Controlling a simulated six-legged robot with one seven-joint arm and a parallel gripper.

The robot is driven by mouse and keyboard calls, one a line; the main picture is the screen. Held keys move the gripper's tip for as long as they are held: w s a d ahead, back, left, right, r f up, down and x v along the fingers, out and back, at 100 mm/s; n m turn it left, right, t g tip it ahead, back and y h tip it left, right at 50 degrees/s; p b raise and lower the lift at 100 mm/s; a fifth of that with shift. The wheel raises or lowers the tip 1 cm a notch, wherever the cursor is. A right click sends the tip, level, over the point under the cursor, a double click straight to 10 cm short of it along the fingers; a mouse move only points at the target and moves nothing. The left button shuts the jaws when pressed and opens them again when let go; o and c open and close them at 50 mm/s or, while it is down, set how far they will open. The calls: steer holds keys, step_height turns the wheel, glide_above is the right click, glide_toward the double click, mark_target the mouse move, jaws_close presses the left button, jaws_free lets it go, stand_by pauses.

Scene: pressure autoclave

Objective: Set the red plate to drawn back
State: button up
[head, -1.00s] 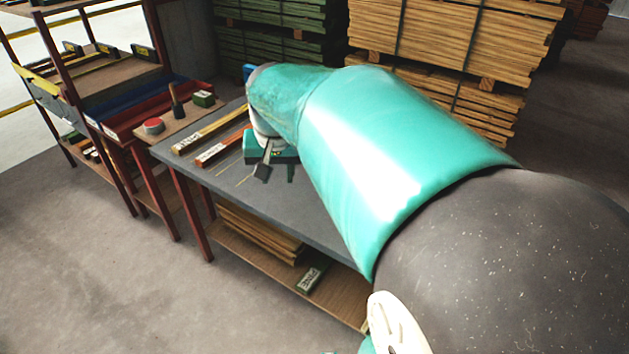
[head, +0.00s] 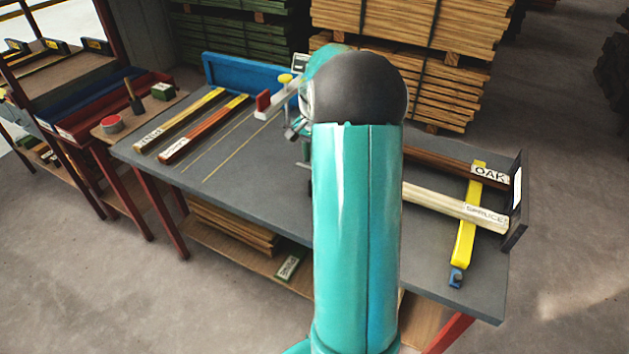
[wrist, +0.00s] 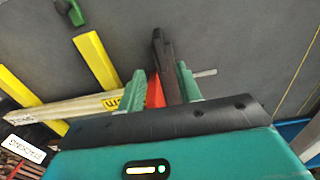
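A small upright red plate (head: 263,102) stands at the left end of a pale bar on the workbench (head: 240,150) in the head view. A yellow knob (head: 285,79) is just beyond it. My arm covers the bar's right part and most of my gripper there. In the wrist view my gripper (wrist: 160,72) has its two green fingers apart. A red piece (wrist: 154,93) and a dark upright bar show between them, the dark bar close to the right finger. I cannot tell whether this red piece is the same plate, or whether anything touches the fingers.
Labelled strips (head: 203,128) lie at the left. A blue panel (head: 240,75) stands at the back. Stacked timber is behind.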

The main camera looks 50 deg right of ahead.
step_height(320, 180, down, 10)
steer(key=shift+r, duration=0.1)
jaws_close()
